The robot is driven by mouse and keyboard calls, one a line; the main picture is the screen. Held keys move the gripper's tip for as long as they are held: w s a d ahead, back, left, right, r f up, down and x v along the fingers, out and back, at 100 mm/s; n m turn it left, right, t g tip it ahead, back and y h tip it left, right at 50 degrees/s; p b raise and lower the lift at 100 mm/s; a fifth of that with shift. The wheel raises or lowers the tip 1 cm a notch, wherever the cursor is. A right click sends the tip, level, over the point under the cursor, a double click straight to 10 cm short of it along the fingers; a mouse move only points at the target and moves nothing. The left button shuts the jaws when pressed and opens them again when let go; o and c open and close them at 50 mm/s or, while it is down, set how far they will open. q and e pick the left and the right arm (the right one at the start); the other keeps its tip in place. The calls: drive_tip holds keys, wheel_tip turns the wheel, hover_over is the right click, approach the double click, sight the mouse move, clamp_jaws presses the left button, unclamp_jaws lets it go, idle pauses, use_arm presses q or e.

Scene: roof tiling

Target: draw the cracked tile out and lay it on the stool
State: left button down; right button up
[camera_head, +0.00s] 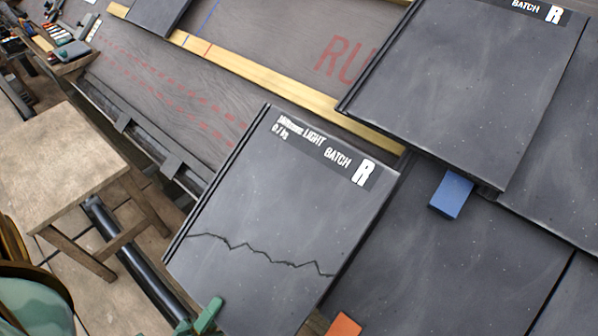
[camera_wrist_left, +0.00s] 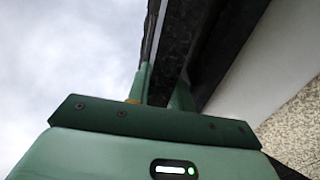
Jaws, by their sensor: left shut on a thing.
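The cracked tile (camera_head: 270,220) is a dark grey slab with a white-lettered label near its top and a jagged crack across its lower half. It lies tilted at the middle of the head view. My left gripper (camera_head: 205,318) has green fingers at the tile's lower left edge and is shut on it. In the left wrist view, the fingers (camera_wrist_left: 162,88) close on the tile's dark edge (camera_wrist_left: 178,45). The wooden stool (camera_head: 58,160) stands at the left with a bare seat. My right gripper is not in view.
Another labelled tile (camera_head: 470,85) overlaps the roof at upper right, with a blue block (camera_head: 451,194) by its lower edge. An orange block (camera_head: 343,325) shows beside the cracked tile. A wooden batten (camera_head: 270,82) crosses the roof. A tray of tools (camera_head: 62,50) stands at upper left.

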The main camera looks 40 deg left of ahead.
use_arm(q)
drive_tip(key=s+r+p, duration=0.1)
drive_tip(key=s+r, duration=0.2)
drive_tip(key=s, duration=0.4)
drive_tip(key=s+r+p, duration=0.1)
drive_tip(key=s+r, duration=0.3)
drive_tip(key=s, duration=0.3)
drive_tip(key=shift+a+h+p, duration=0.3)
drive_tip(key=shift+a, duration=0.15)
idle(0.5)
